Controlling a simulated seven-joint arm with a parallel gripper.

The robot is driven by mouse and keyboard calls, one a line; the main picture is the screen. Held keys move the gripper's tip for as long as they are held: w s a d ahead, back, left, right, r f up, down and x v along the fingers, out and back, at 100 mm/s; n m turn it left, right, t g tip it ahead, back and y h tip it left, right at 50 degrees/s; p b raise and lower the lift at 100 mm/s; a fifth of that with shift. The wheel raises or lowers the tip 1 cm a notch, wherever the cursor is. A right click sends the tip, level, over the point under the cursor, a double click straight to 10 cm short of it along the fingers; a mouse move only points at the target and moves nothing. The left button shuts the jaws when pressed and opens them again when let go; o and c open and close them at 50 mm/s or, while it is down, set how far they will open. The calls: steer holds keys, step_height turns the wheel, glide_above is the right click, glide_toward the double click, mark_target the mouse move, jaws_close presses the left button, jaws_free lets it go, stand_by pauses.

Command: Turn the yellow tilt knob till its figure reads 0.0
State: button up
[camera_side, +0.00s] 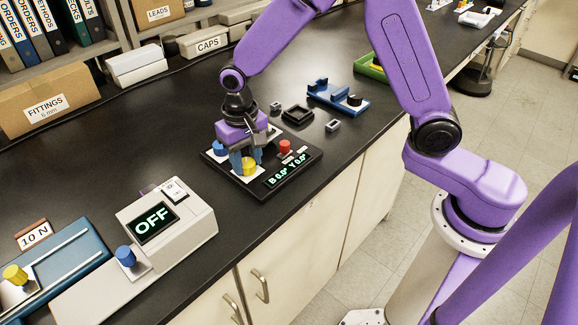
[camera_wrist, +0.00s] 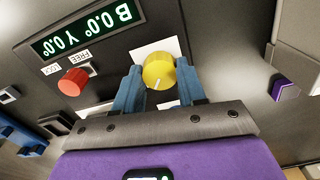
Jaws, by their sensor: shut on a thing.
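The yellow tilt knob (camera_side: 248,167) stands on a black control panel (camera_side: 262,187) on the bench. In the wrist view the yellow knob (camera_wrist: 159,70) shows a pale pointer line on its top. My gripper (camera_side: 246,162) has its blue fingers on both sides of this knob and is shut on it. The panel's display (camera_side: 285,173) reads B 0.0° Y 0.0°. The display in the wrist view (camera_wrist: 88,30) is upside down and shows the same figures.
A red knob (camera_wrist: 72,82) with LOCK and FREE labels and a blue knob (camera_side: 219,147) share the panel. A grey box reading OFF (camera_side: 180,225) stands front left. A blue fixture (camera_side: 338,98) and a black tray (camera_side: 298,114) lie behind.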

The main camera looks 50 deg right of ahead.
steer(key=o, duration=1.2)
steer(key=shift+c, duration=0.2)
steer(key=shift+r, duration=4)
steer(key=shift+r, duration=0.1)
step_height(320, 180, up, 17)
glide_above(247, 162)
steer(key=s+d+f+n, duration=0.4)
steer(key=s+f, duration=0.1)
steer(key=s, duration=0.4)
steer(key=s+d+f+n, duration=0.4)
steer(key=s+f+n, duration=0.1)
steer(key=s, duration=0.4)
steer(key=s+d+f+n, duration=0.5)
steer(key=s+f, duration=0.1)
steer(key=s, duration=0.3)
